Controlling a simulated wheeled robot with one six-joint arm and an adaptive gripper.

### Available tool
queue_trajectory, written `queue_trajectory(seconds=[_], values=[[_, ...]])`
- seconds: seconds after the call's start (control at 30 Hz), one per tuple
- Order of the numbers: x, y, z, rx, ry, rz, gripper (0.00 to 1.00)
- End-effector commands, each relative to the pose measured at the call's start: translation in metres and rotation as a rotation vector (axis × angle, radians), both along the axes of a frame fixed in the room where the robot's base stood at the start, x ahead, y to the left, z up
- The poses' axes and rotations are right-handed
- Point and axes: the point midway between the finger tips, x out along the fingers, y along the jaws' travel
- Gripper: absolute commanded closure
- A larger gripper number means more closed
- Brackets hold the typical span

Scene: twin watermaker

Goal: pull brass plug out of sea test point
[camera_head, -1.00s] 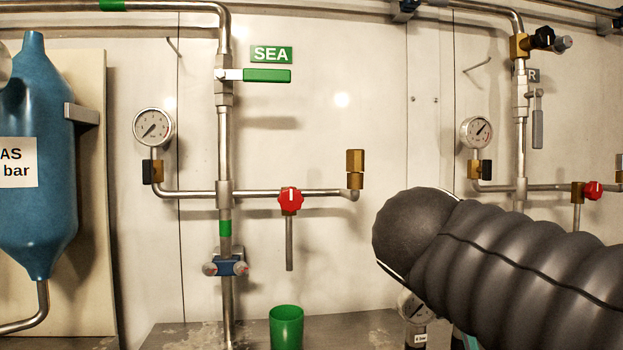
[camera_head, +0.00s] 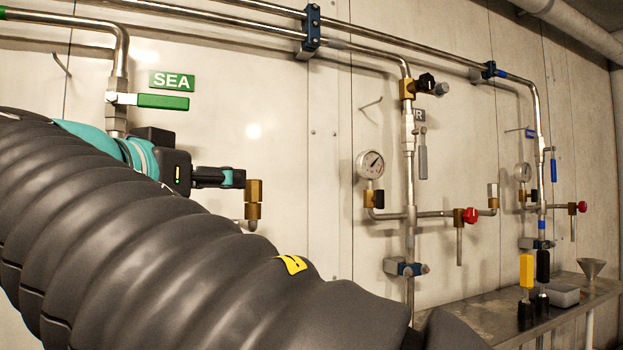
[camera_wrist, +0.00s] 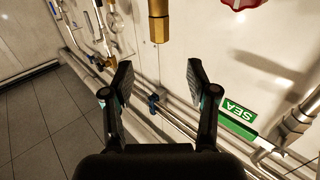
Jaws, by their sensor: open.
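The brass plug (camera_head: 254,190) sits on top of the brass fitting of the sea test point (camera_head: 252,211), right of the green SEA sign (camera_head: 171,81). My gripper (camera_head: 238,178) is just left of the plug, near the height of its top. In the wrist view the plug (camera_wrist: 160,29) is upright in the upside-down picture, beyond the fingertips and roughly centred between them. My gripper (camera_wrist: 159,73) is open and empty there, apart from the plug. My arm hides the sea gauge and most of the lower sea piping in the head view.
The green-handled SEA valve (camera_head: 163,102) is above my gripper. To the right stand a second pipe branch with a gauge (camera_head: 370,164) and a red knob (camera_head: 470,215). A metal bench (camera_head: 490,322) is at lower right. A red knob (camera_wrist: 243,3) shows in the wrist view.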

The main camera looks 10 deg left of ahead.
Motion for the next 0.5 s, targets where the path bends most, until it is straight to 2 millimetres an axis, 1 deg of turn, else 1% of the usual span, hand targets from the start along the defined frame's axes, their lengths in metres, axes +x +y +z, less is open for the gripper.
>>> queue_trajectory(seconds=[0.03,0.2,0.5], values=[[0.009,-0.003,0.001,-0.001,0.0,-0.005,0.42],[0.038,-0.01,0.001,-0.001,0.001,-0.003,0.42],[0.083,-0.02,0.0,-0.003,0.002,-0.002,0.42]])
